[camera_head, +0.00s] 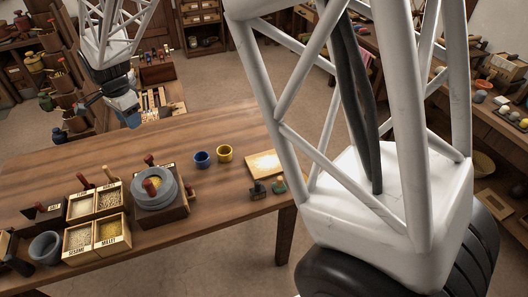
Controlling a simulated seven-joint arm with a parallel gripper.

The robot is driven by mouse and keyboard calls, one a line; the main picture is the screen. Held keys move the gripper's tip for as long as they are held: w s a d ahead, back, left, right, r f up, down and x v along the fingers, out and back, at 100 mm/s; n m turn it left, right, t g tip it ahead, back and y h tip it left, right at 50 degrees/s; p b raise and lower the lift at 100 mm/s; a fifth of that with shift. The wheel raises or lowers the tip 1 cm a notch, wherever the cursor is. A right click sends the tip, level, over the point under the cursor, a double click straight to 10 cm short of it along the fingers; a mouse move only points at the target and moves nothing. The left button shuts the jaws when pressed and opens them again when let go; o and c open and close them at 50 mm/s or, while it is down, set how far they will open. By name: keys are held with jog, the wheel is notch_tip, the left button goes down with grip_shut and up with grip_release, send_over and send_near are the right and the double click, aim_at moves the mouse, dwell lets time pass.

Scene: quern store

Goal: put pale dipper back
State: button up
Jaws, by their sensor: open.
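I cannot pick out the pale dipper with certainty. Brown handles stand up at the grain bins, one at the left (84,182) and one at the right (109,174); their lower ends are hidden or too small to tell. The wooden bins (78,255) hold pale and yellowish grain; the front two read SESAME and MILLET. My gripper (112,112) is at the upper left, over the table's far side, well beyond the bins. Its jaws are open and I see nothing held between them.
A grey stone quern (157,192) with red knobs stands right of the bins. A grey mortar (45,247) stands front left.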

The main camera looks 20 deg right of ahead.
jog(key=s+d+r+n+t, duration=0.1)
jog(key=s+d+r+n, duration=0.3)
jog(key=s+d, duration=0.45)
jog(key=s+d+r+n, duration=0.1)
jog(key=s+d+r, duration=0.55)
jog(key=d, duration=0.35)
jog(key=s+d+n, duration=0.2)
jog(key=s+d, duration=0.1)
jog(key=s, duration=0.4)
jog(key=s+d+f+n, duration=0.1)
jog(key=s+d+n, duration=0.1)
jog(key=s+d, duration=0.2)
jog(key=s+d+n+t, duration=0.1)
jog(key=s+d, duration=0.3)
jog(key=s, duration=0.7)
jog(key=shift+d+f+n, duration=0.25)
jog(key=shift+f+n, duration=0.1)
jog(key=shift+n, duration=0.35)
